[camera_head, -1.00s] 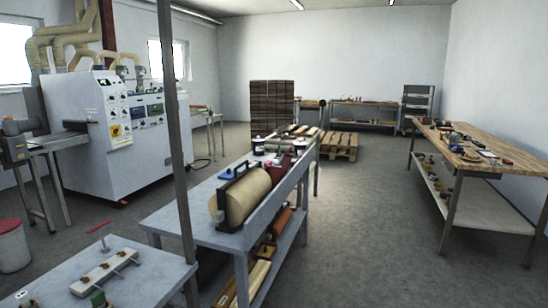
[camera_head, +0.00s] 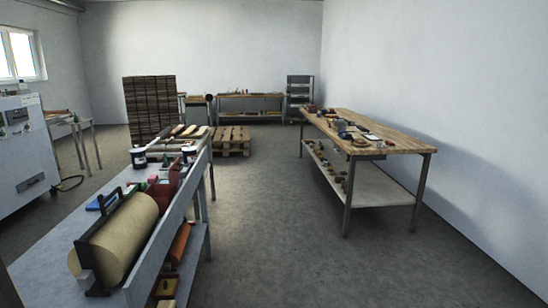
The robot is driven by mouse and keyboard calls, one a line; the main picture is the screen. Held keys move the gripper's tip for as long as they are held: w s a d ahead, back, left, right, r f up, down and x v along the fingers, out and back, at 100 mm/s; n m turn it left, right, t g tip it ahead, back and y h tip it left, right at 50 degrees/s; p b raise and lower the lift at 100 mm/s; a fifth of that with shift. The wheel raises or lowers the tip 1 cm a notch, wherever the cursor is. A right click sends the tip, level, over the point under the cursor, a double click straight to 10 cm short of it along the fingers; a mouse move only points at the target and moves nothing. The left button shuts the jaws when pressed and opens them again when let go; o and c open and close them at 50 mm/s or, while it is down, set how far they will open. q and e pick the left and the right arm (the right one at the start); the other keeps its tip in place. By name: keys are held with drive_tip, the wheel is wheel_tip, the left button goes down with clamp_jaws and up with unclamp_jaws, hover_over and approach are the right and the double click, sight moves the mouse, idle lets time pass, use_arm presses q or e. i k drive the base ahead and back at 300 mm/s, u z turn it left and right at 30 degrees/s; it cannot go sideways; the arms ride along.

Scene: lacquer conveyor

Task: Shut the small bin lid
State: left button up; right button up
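No small bin and no bin lid can be made out in the present head view. Neither of my grippers shows in it, so I cannot see whether they are open or shut.
A grey workbench (camera_head: 62,238) with a large tan roll (camera_head: 113,240) stands close at left. A wooden-topped table (camera_head: 375,137) stands at right. A pallet (camera_head: 232,143) and a dark stack (camera_head: 150,107) are farther back. The floor (camera_head: 275,225) between bench and table is clear.

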sight(174, 170)
drive_tip(key=z, duration=0.35)
drive_tip(key=i, duration=1.95)
drive_tip(key=u, duration=1.4)
drive_tip(key=i, duration=0.7)
drive_tip(key=u, duration=0.75)
